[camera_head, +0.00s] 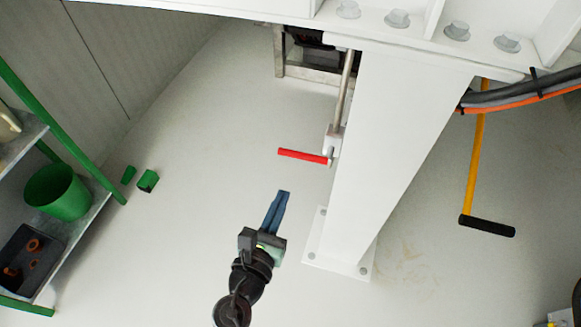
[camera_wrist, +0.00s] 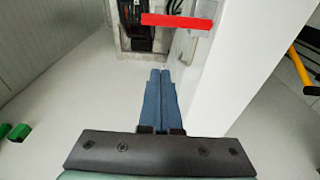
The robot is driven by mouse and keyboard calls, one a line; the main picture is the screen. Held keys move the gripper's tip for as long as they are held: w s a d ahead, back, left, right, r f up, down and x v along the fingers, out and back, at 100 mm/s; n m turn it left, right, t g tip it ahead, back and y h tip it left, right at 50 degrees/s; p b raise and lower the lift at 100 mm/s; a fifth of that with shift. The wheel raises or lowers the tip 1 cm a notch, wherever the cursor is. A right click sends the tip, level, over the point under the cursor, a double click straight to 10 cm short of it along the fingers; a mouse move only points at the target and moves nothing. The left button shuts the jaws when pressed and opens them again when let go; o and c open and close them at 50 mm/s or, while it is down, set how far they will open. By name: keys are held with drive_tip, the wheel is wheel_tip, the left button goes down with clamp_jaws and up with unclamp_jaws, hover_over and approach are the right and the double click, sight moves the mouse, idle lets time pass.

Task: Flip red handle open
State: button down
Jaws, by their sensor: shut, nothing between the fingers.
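The red handle (camera_head: 303,156) is a short bar that sticks out to the left from a bracket at the lower end of a metal rod (camera_head: 343,95), beside a white steel column. In the wrist view the red handle (camera_wrist: 177,21) lies across the top, roughly level. My gripper (camera_head: 284,193) has two blue fingers pressed together and empty. In the head view it is below the handle, with a gap between fingertips and handle. In the wrist view the fingertips (camera_wrist: 160,71) point up toward the handle, below it and apart from it.
The white column (camera_head: 390,140) stands close to the right of the handle and my gripper. A yellow lever (camera_head: 475,155) with a black grip is farther right. A green shelf (camera_head: 75,225) with a green bucket (camera_head: 58,190) stands at left. The floor between is mostly clear.

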sight(303, 156)
drive_tip(key=b+x, duration=0.2)
drive_tip(key=x, duration=0.6)
drive_tip(key=shift+s+a+r+p, duration=0.1)
drive_tip(key=shift+s+r+p, duration=0.2)
drive_tip(key=shift+r, duration=0.7)
drive_tip(key=shift+s+a+r+p, duration=0.1)
drive_tip(key=shift+s+r, duration=0.25)
drive_tip(key=shift+r, duration=0.65)
drive_tip(key=shift+w+r+m, duration=0.1)
drive_tip(key=shift+r+m, duration=0.15)
drive_tip(key=shift+m, duration=0.55)
drive_tip(key=shift+r, duration=0.1)
